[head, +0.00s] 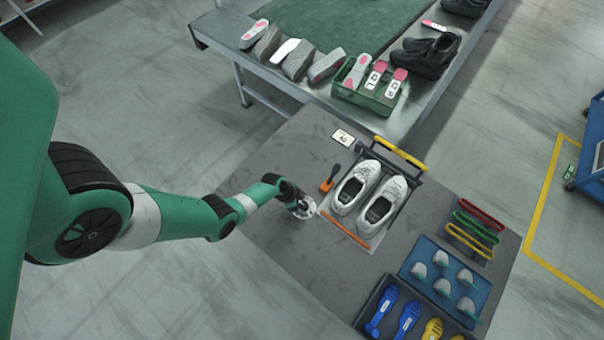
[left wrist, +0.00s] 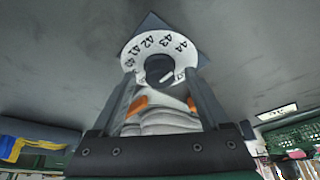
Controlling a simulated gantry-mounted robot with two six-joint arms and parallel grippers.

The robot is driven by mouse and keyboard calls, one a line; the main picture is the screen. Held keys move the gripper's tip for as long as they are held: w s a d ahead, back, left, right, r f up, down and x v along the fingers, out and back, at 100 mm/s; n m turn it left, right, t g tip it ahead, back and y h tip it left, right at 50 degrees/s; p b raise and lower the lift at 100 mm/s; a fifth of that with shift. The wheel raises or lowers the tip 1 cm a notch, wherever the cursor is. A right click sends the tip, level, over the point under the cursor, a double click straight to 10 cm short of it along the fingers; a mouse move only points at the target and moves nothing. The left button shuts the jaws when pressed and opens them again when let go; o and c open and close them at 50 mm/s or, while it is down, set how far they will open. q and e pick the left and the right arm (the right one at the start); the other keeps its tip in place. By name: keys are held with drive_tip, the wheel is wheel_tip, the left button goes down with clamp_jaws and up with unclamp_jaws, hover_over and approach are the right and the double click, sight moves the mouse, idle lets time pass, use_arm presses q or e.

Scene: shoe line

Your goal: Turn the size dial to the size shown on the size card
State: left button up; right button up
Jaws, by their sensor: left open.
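The size dial (left wrist: 146,49) is a white ring with black size numbers, 41 to 44 among them, around a dark knob (left wrist: 157,66) with a pale pointer mark. My left gripper (left wrist: 161,80) is open, its fingers on either side of the knob; I cannot tell whether they touch it. In the head view my left gripper (head: 299,205) is over the dial (head: 304,212), hiding much of it. The size card (head: 343,137) lies on the table's far side, its small number looking like 40. It also shows in the left wrist view (left wrist: 277,112). My right gripper is out of view.
A pair of white shoes (head: 355,188) stands right of the dial, with an orange bar (head: 344,231) in front. An orange-based tool (head: 327,185) stands behind the dial. Blue trays (head: 407,267) sit at the front right. The grey table left of the card is clear.

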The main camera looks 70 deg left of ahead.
use_arm(q)
clamp_jaws()
idle(0.4)
